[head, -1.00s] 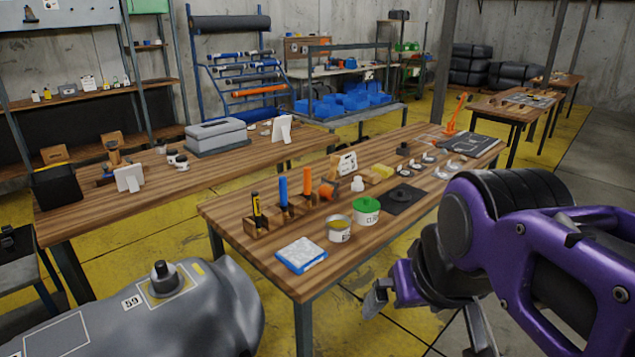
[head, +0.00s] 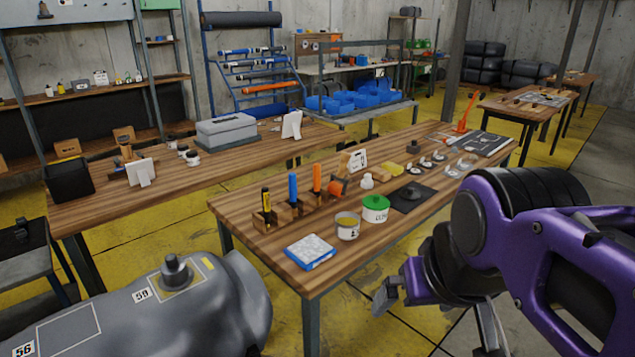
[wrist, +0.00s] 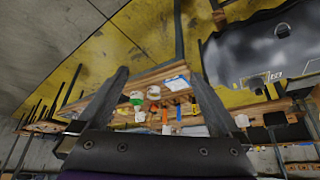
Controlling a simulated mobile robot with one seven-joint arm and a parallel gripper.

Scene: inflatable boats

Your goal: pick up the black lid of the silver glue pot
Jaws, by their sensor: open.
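A round black lid with a knob (head: 413,191) appears to lie on a black mat (head: 407,206) on the near wooden table. A silver pot with a white label (head: 347,229) stands nearer, open, with yellowish contents showing. A white pot with a green lid (head: 375,210) stands between it and the mat. My gripper (head: 438,320) is open and empty in front of the table's right side, well apart from the lid. In the wrist view my gripper (wrist: 158,73) has its fingers spread, with the table beyond; I cannot make out the black lid there.
On the near table (head: 250,218) stand a wooden holder with upright tools (head: 292,208), a blue-and-white pack (head: 309,252) and a yellow sponge (head: 390,173). A grey inflatable boat (head: 150,310) lies at the lower left. Yellow floor is clear before the table.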

